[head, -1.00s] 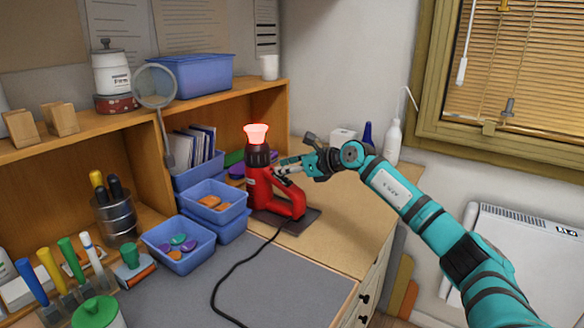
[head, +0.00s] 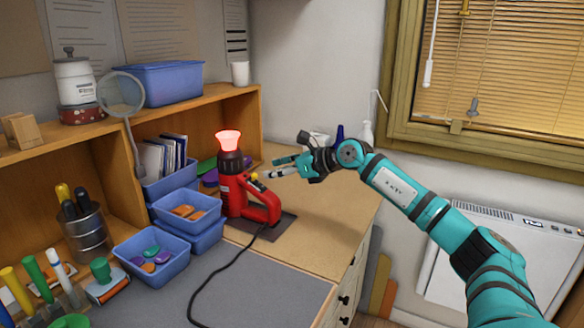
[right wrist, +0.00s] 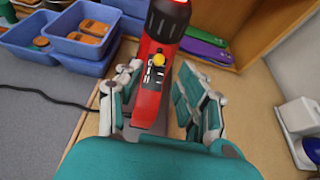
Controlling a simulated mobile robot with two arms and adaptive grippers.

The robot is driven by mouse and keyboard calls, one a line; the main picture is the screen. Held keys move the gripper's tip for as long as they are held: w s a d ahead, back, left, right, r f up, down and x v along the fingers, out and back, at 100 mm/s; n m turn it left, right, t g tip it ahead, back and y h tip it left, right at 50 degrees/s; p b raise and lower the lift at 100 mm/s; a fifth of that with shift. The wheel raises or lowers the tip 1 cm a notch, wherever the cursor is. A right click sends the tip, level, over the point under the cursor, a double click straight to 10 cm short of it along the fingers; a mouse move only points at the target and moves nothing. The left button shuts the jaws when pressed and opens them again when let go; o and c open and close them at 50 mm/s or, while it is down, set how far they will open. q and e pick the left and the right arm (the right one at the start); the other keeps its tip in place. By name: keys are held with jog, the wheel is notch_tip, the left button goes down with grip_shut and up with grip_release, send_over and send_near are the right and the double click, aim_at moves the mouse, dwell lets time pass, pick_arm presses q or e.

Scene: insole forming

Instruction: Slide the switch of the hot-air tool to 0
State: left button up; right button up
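The hot-air tool (head: 232,186) is red with a dark collar and stands upright on a dark base plate at the desk's back. Its nozzle (head: 229,141) glows red. In the right wrist view, the tool's handle (right wrist: 152,105) shows a dark switch panel (right wrist: 155,75) with a yellow knob (right wrist: 159,59). The switch's markings are too small to read. My right gripper (head: 272,167) is open and empty, just right of the tool, its fingers pointing at the handle. In the right wrist view, its fingers (right wrist: 158,100) are spread either side of the handle's lower part. My left gripper is not in view.
Blue bins (head: 186,210) stand close left of the tool. A black cord (head: 208,283) runs forward over the grey mat (head: 262,285). White and blue bottles (head: 366,133) stand behind my right gripper.

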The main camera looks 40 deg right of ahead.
jog(key=v, duration=0.6)
dwell(0.4)
